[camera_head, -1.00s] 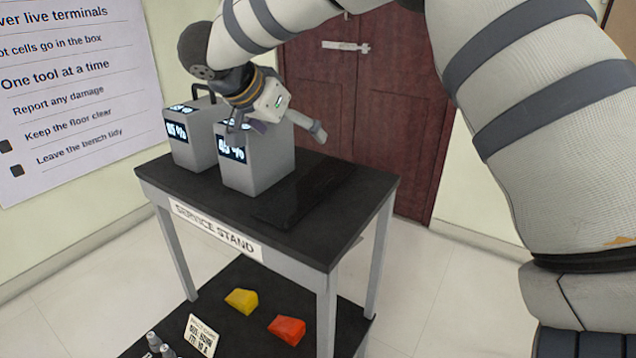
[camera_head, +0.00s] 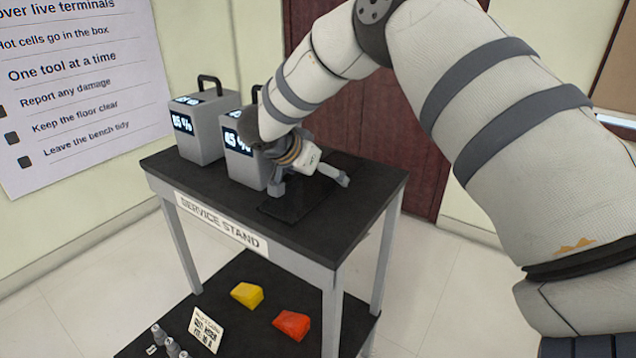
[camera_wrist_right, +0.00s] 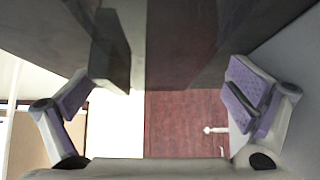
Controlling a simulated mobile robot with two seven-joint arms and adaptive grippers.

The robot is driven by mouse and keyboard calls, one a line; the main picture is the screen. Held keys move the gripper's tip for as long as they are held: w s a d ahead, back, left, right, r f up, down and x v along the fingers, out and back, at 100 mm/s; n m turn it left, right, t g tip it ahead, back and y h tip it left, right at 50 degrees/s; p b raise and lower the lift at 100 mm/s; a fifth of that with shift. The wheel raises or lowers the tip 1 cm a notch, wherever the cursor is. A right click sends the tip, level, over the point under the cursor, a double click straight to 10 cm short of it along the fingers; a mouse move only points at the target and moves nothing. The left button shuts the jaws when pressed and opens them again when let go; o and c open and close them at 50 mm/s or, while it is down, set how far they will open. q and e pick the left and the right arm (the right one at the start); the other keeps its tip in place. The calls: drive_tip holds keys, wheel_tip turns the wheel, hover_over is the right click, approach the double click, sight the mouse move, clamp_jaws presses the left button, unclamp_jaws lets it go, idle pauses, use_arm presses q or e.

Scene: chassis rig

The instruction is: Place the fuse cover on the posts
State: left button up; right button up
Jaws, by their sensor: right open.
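A flat black panel (camera_head: 284,207), likely the fuse cover, lies on the dark top of the service stand, to the right of the two grey boxes. My right gripper (camera_head: 309,186) is open and low over this panel, one finger at each side, hiding part of it. In the right wrist view a dark upright block (camera_wrist_right: 111,50) stands beyond the open fingers (camera_wrist_right: 165,95), nearer the left finger; I cannot tell if it is part of the panel. Nothing is held between the fingers. I cannot make out any posts. My left gripper is not in view.
Two grey boxes with handles and lit displays, one left (camera_head: 199,138) and one right (camera_head: 240,160), stand close beside my right gripper. The stand's lower shelf (camera_head: 262,325) holds a yellow block (camera_head: 247,295), a red block (camera_head: 291,325), a card and small grey parts.

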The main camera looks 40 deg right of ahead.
drive_tip(key=shift+r, duration=0.1)
drive_tip(key=c, duration=1.6)
